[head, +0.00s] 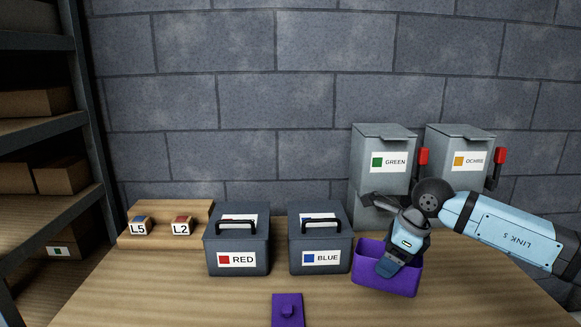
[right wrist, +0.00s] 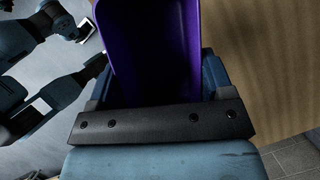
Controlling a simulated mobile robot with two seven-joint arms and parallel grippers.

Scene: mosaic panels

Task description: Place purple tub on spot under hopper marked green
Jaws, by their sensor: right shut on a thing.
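The purple tub (head: 372,278) is at the right of the table in the head view, in front of the hopper marked GREEN (head: 382,180), tilted a little in the picture. My right gripper (head: 388,266) is shut on the tub's near wall. The tub also fills the upper middle of the right wrist view (right wrist: 158,50), between the fingers, and its visible inside looks empty. The spot under the green hopper is hidden behind my gripper and the tub. I cannot tell whether the tub touches the table. My left gripper is not in the head view.
A hopper marked OCHRE (head: 460,150) stands right of the green one; both have red levers. Grey boxes marked RED (head: 236,242) and BLUE (head: 319,240) stand left of the tub. A purple lid (head: 287,311) lies at the front. Blocks L5 (head: 138,226) and L2 (head: 181,226) sit left.

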